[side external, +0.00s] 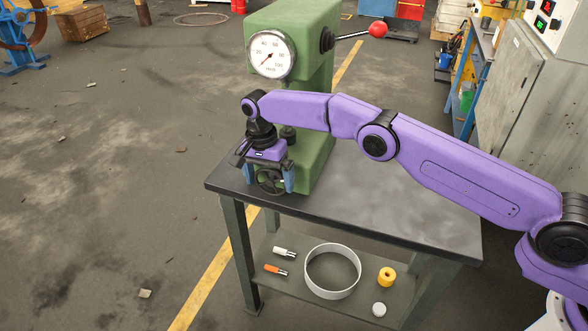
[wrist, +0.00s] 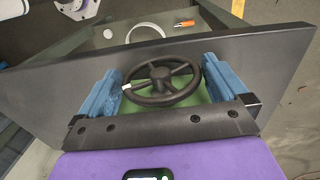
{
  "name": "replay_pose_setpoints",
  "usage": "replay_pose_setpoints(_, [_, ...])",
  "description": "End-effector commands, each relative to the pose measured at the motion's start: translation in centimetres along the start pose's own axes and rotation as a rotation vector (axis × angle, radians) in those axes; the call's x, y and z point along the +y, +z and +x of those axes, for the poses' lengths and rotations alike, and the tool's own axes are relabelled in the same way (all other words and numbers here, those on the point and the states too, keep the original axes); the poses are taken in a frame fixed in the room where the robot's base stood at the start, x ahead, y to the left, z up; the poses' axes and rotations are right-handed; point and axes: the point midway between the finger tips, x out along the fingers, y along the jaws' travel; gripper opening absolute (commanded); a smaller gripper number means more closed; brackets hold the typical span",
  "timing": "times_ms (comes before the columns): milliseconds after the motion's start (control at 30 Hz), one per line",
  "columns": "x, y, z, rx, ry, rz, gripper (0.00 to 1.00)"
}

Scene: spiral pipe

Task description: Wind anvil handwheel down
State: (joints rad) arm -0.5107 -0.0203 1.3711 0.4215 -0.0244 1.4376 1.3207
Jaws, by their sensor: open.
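The black anvil handwheel (side external: 271,180) is at the foot of the green tester (side external: 316,150), low on its front near the bench's edge. In the wrist view the spoked handwheel (wrist: 161,73) lies between my two blue fingers, with a small white mark at the left of its rim. My gripper (side external: 268,187) is open and points down in front of the tester, one finger on each side of the wheel. In the wrist view a gap shows between the wheel's rim and the right finger of my gripper (wrist: 160,66); the left finger is close to the rim, and contact is unclear.
The tester has a round dial gauge (side external: 271,54) and a lever with a red knob (side external: 377,29). The dark bench top (side external: 390,210) is clear to the right. The shelf below holds a grey ring (side external: 332,294), a yellow roll (side external: 387,277) and small items.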

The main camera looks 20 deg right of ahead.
Motion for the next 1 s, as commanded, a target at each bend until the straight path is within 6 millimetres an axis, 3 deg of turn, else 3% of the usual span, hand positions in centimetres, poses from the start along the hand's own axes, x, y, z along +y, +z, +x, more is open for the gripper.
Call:
replay_pose_setpoints(133, [0.1,0.0,-2.6,0.002,-0.008,0.0,1.0])
replay_pose_setpoints(567, [2.1,0.5,-4.0,0.0,0.003,0.0,1.0])
replay_pose_setpoints(1000, [5.5,1.4,-7.6,0.0,0.0,-0.001,1.0])
